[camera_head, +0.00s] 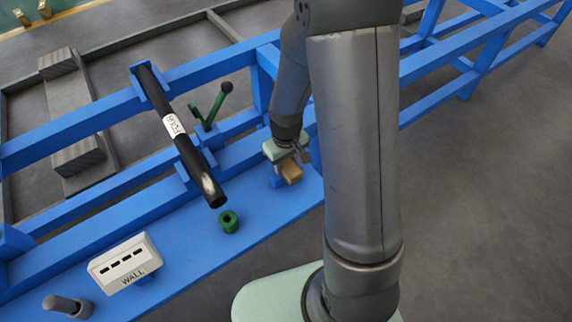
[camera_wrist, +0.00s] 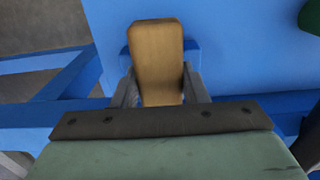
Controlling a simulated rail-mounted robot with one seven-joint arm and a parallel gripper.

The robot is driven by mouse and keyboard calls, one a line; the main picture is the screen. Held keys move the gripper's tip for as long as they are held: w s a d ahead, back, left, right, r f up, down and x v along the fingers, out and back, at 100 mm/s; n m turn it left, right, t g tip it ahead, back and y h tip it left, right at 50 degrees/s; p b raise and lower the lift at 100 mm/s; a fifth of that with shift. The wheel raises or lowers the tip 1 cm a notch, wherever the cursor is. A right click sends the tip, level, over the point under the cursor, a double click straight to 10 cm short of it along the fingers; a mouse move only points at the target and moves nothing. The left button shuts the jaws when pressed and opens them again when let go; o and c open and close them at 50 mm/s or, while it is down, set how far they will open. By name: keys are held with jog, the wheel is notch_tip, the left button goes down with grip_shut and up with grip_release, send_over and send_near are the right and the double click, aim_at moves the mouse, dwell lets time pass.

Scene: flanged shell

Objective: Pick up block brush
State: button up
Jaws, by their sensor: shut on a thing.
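The block brush, a tan wooden block (camera_head: 291,172), is at my gripper over the blue bench shelf. In the wrist view the brush (camera_wrist: 156,50) stands out between the two grey fingers. My gripper (camera_head: 286,158) is shut on it, with a finger on each side; it also shows in the wrist view (camera_wrist: 160,85). A small blue support (camera_head: 277,182) sits right beside the brush. I cannot tell whether the brush still touches it. Any bristles are hidden.
A black pipe (camera_head: 180,136) with a white label rests in blue brackets to the left. Near it are a green lever (camera_head: 212,107), a green ring (camera_head: 229,222), a white "WALL" box (camera_head: 125,262) and a grey cylinder (camera_head: 67,305). Blue rails (camera_head: 70,136) run behind.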

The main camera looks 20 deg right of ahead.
aim_at(285, 162)
jog(key=shift+r, duration=0.6)
jog(key=r, duration=0.2)
jog(key=r+p, duration=0.1)
jog(key=shift+s+a, duration=0.15)
jog(key=shift+a, duration=0.1)
jog(key=s+a+r+p, duration=0.1)
jog(key=s+a+r, duration=0.7)
jog(key=s+a, duration=0.1)
jog(key=shift+s+a+r, duration=0.15)
jog(key=shift+a+r, duration=0.25)
